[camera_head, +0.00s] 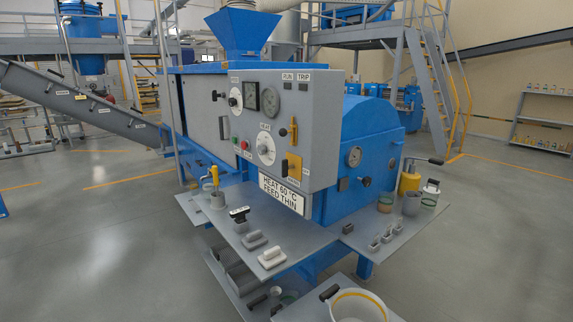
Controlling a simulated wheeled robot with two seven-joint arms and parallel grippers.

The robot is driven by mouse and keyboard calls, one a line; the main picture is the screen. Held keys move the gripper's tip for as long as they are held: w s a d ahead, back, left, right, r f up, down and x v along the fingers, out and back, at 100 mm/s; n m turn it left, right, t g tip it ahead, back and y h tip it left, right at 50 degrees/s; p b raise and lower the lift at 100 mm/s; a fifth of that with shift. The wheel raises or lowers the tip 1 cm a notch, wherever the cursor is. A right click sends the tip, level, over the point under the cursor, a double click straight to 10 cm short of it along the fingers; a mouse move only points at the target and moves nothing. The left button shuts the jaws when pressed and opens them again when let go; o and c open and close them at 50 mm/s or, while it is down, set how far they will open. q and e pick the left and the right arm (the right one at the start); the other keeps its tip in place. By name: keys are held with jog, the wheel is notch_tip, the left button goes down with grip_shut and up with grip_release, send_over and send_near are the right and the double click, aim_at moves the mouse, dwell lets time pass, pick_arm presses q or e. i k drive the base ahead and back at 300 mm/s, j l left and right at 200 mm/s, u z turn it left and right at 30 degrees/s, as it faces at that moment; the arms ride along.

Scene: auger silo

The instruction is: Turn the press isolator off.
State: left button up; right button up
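The grey control panel (316,135) is on the front of a blue machine, near the middle of the view. A yellow plate (294,167) with a small dark handle (284,166) is on its lower right part and looks like an isolator switch. Its label is too small to read, and I cannot tell its on or off position. Above it is an orange lever (294,130) with a dark knob beside it. Neither of my grippers shows in this view.
A "HEAT 60 °C FEED THIN" sign (281,194) hangs under the panel. Below, a grey shelf (222,232) bears tools and a cup; a side shelf (375,245) holds small containers. A white pot (358,306) stands at the front. Floor at left and right is clear.

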aim_at(285, 167)
jog(key=i+j+z, duration=0.3)
jog(key=j, duration=0.3)
jog(key=i+j+z, duration=0.3)
jog(key=j, duration=0.45)
jog(key=i+z, duration=0.25)
jog(key=i, duration=0.15)
jog(key=i+j+z, duration=0.25)
jog(key=i, duration=0.15)
jog(key=i+l, duration=0.05)
jog(key=l, duration=0.05)
